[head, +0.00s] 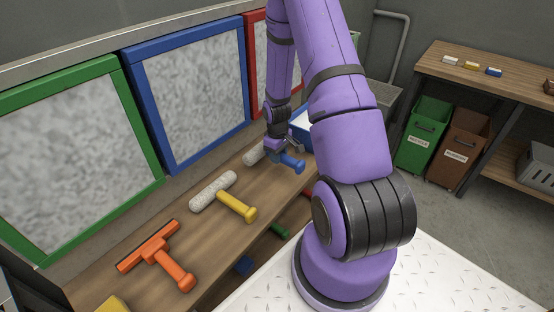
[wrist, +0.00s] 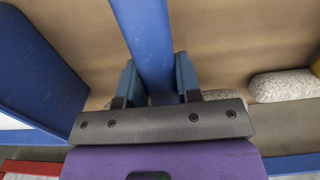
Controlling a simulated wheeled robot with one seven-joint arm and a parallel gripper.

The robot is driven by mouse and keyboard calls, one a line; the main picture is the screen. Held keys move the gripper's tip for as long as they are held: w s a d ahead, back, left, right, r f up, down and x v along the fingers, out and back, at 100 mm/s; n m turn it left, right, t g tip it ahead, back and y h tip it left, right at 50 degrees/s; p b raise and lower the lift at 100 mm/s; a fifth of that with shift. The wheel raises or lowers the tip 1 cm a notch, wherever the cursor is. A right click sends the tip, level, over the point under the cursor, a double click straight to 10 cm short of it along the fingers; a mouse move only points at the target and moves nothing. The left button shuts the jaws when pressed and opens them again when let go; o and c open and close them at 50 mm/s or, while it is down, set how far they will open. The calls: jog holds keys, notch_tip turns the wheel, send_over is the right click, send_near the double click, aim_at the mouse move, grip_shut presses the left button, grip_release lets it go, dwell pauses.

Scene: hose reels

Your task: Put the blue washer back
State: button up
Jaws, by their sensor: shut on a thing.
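The blue washer has a blue handle (head: 291,163) and a fuzzy white head (head: 254,154), over the wooden bench in the head view. My gripper (head: 277,149) is shut on it near where handle and head meet. In the wrist view the blue handle (wrist: 148,38) runs between the two fingers of my gripper (wrist: 157,84), and the palm hides most of the head. I cannot tell whether the washer touches the bench or hangs just above it.
A yellow-handled washer (head: 238,207) and an orange squeegee (head: 160,256) lie on the bench (head: 205,240) to the left. A blue container (head: 301,121) stands just right of my gripper. Green (head: 75,150), blue (head: 200,90) and red framed panels line the back.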

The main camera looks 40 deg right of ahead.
jog(key=shift+w+d, duration=0.45)
jog(key=shift+w, duration=0.3)
jog(key=shift+w+f, duration=0.1)
jog(key=shift+f, duration=1.7)
jog(key=shift+f, duration=0.1)
jog(key=o, duration=1.1)
jog(key=shift+c, duration=0.2)
jog(key=shift+d, duration=0.1)
